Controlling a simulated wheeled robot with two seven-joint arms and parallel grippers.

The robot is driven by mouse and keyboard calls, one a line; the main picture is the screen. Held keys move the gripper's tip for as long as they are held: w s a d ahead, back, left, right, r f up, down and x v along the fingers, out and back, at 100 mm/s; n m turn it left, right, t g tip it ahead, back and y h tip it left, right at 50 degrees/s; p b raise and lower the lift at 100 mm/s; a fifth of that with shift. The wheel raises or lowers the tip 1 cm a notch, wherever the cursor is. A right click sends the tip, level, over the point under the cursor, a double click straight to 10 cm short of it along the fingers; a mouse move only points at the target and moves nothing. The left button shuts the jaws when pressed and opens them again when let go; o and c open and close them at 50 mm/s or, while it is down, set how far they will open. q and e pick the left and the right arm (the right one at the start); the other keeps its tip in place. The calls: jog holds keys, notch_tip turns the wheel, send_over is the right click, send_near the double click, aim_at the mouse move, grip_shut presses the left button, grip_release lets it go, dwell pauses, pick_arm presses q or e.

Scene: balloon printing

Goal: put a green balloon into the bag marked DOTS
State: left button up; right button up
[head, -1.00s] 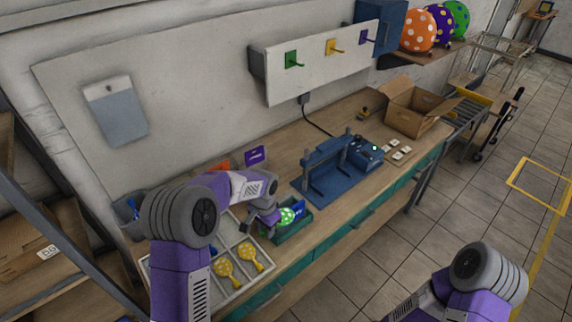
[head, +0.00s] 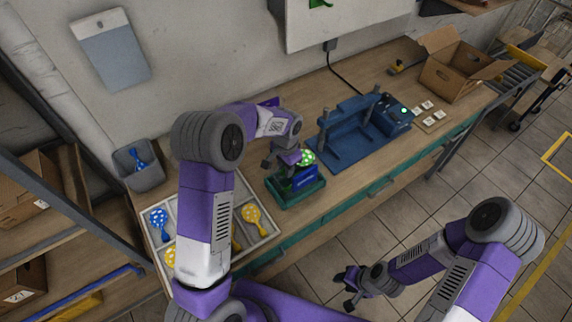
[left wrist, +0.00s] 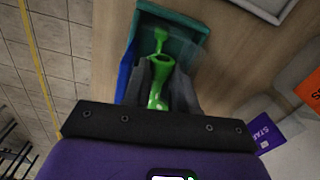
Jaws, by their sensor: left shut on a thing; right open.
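My left gripper (head: 289,158) is shut on a green balloon (head: 306,157) with white dots. The balloon is over a blue bag (head: 305,174) standing in a teal holder (head: 290,199) on the bench. The bag's marking is too small to read. In the left wrist view, the green balloon (left wrist: 161,62) sits between the gripper fingers (left wrist: 165,85), above the teal holder (left wrist: 178,17); the bag's blue edge (left wrist: 126,65) shows at the left. I cannot tell whether any part of the balloon is inside the bag. My right gripper (head: 348,287) is open and empty, in front of the bench.
A sectioned tray (head: 264,240) with yellow and blue balloons lies left of the holder. A blue press (head: 350,140) stands close to its right. A grey bin (head: 133,174) and an open cardboard box (head: 449,76) are on the bench. A purple card (left wrist: 268,133) shows in the wrist view.

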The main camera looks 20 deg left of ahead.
aim_at(286, 180)
pick_arm(q)
notch_tip(286, 180, down, 7)
jog(key=b, duration=0.4)
jog(key=shift+r, duration=0.1)
jog(key=o, duration=0.9)
jog(key=shift+r, duration=0.1)
notch_tip(286, 180, up, 13)
jog(key=p, duration=0.8)
jog(key=shift+p, duration=0.3)
